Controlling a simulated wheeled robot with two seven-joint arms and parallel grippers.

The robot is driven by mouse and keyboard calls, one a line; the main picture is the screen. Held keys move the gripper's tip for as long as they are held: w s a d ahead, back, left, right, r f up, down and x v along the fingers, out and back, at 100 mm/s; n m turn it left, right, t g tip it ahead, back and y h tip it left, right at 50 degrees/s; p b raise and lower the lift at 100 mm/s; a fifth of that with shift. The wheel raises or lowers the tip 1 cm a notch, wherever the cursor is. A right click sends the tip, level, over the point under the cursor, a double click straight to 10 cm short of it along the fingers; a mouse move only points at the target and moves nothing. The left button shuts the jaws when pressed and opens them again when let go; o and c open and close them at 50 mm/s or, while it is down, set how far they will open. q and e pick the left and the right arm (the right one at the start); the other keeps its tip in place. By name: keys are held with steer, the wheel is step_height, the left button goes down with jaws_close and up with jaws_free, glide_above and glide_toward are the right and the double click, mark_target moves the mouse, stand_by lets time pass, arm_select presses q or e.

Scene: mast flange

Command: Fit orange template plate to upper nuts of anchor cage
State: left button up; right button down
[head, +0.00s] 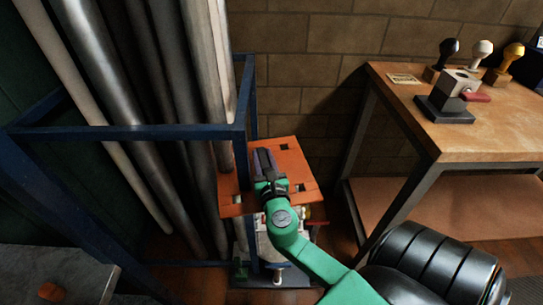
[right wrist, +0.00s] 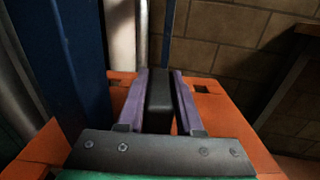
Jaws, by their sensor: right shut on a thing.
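The orange template plate (head: 292,160) has square holes near its corners and hangs in front of the blue rack. My right gripper (head: 264,160) is over the plate, its purple fingers shut on an upright black handle (right wrist: 160,100) at the plate's middle. The plate's orange surface (right wrist: 222,115) spreads on both sides of the fingers in the right wrist view. Below the plate, a grey and white assembly (head: 268,250) shows partly; the plate and my arm hide its top. I cannot tell whether plate and nuts touch. My left gripper is out of view.
A blue frame rack (head: 190,132) with long grey pipes (head: 150,80) stands close at the left of the plate. A wooden-topped table (head: 465,135) at right carries stamp-like knobbed tools (head: 448,50) and a block in a clamp (head: 450,95). A brick wall is behind.

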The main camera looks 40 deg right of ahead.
arm_select(q)
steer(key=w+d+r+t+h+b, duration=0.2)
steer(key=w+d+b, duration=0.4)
steer(key=b, duration=0.7)
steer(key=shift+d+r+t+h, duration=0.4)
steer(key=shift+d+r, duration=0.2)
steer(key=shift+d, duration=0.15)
arm_select(e)
steer(key=w+d+f+m+g+h, duration=0.1)
steer(key=w+d+f+m+h, duration=0.1)
steer(key=d+f, duration=0.7)
step_height(320, 180, down, 2)
steer(key=shift+w+f+g+h, duration=0.2)
steer(key=shift+w+g+h, duration=0.2)
steer(key=shift+w+h, duration=0.15)
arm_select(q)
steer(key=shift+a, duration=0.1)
arm_select(e)
steer(key=shift+w, duration=0.1)
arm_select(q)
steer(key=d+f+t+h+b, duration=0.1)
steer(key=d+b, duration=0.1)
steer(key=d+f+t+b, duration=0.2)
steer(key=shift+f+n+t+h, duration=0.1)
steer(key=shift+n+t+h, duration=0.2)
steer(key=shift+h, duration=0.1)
arm_select(e)
step_height(320, 180, down, 6)
